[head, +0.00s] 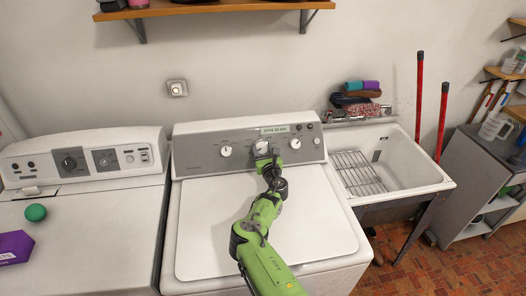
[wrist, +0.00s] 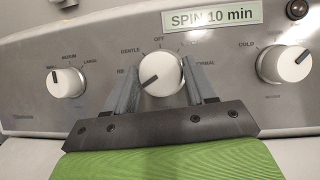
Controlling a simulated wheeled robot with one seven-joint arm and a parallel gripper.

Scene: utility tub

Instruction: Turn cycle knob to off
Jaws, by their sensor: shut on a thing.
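The cycle knob (wrist: 163,69) is a round white dial at the middle of the right washer's grey control panel (wrist: 105,55). It also shows in the head view (head: 261,147). OFF is printed above it, with GENTLE to its upper left and NORMAL partly hidden to its right. The dark pointer line on the knob points to the lower left, away from OFF. My gripper (wrist: 164,84) has a grey finger on each side of the knob and is shut on it. In the head view my gripper (head: 265,161) reaches the panel, its fingers hard to make out.
A load-size knob (wrist: 66,82) is left of the cycle knob and a temperature knob (wrist: 284,64) is right. A SPIN 10 min label (wrist: 212,17) is above. The washer lid (head: 205,220) is closed and clear. A sink (head: 405,160) stands right, another machine (head: 90,205) left.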

